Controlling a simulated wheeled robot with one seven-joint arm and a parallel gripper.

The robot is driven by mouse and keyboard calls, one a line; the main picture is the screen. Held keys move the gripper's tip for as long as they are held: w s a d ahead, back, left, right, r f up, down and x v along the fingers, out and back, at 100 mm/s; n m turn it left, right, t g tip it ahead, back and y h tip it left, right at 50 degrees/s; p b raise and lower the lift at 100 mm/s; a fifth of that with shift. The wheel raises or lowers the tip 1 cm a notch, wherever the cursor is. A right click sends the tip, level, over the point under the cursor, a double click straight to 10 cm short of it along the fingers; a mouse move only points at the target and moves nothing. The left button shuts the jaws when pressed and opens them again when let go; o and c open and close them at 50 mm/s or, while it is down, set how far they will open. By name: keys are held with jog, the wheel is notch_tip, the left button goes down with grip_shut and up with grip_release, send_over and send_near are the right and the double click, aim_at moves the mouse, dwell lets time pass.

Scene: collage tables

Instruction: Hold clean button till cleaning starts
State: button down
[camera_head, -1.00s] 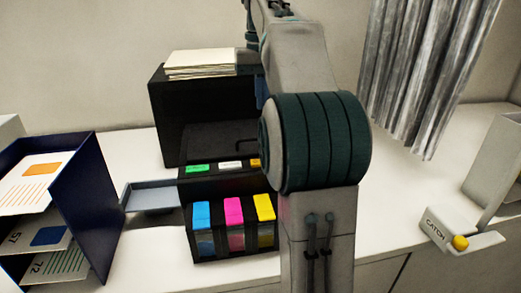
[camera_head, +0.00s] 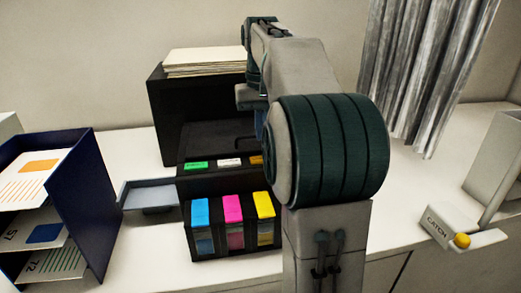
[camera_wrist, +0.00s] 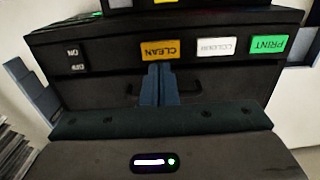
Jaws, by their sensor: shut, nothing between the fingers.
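The printer (camera_head: 205,130) is a black box on the white counter with a sloped front panel. Its clean button (camera_wrist: 160,50) is orange and shows upside down in the wrist view, between the on/off switch and the white button. In the head view the clean button (camera_head: 256,160) is partly behind my arm. My gripper (camera_wrist: 160,68) is shut and empty. In the wrist view its blue fingertips overlap the edge of the clean button. I cannot tell whether they touch it. My arm hides most of the gripper in the head view.
A green print button (camera_wrist: 267,43) and a white colour button (camera_wrist: 216,46) sit beside the clean button. Ink cartridges (camera_head: 233,207) stand in front, a grey tray (camera_head: 150,195) and a blue paper rack (camera_head: 80,190) to the left. Grey curtains (camera_head: 420,70) hang at the right.

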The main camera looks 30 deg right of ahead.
aim_at(261, 159)
jog(key=shift+f, duration=2.65)
jog(key=shift+s+f+b, duration=0.15)
jog(key=shift+f+b, duration=0.2)
jog(key=shift+f, duration=0.85)
notch_tip(261, 159, up, 16)
jog(key=p, duration=0.4)
jog(key=shift+f, duration=0.25)
jog(key=s+a+f+n+t, duration=0.1)
jog(key=s+a+f+t, duration=0.1)
jog(key=s+a+f, duration=0.5)
jog(key=s+a+f+n+t, duration=0.1)
jog(key=s+a+f+n, duration=0.1)
jog(key=s+a+f, duration=0.5)
jog(key=s+f, duration=0.5)
jog(key=f, duration=0.1)
jog(key=shift+s+f+t, duration=0.2)
jog(key=shift+f+t, duration=0.2)
